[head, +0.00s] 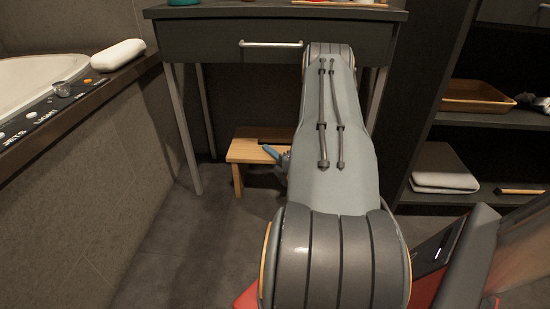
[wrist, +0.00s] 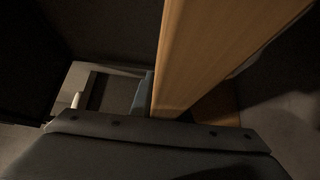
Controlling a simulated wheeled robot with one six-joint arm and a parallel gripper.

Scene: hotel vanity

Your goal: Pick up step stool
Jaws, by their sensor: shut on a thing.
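The step stool (head: 243,152) is light wood and stands on the floor under the vanity table in the head view. My arm hides its right part. My gripper (head: 275,155) is at the stool's top, where a blue finger shows over the front edge. In the wrist view the stool's wooden board (wrist: 215,50) runs up from the gripper (wrist: 150,105), close against the blue finger. The gripper is shut on the stool. The other finger is hidden in both views.
The vanity table (head: 220,40) with a drawer stands over the stool, its thin legs (head: 184,130) on either side. A bathtub (head: 40,80) is on the left. Shelves (head: 480,118) with a tray (head: 478,96) and folded towels (head: 443,170) are on the right. Floor in front is clear at left.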

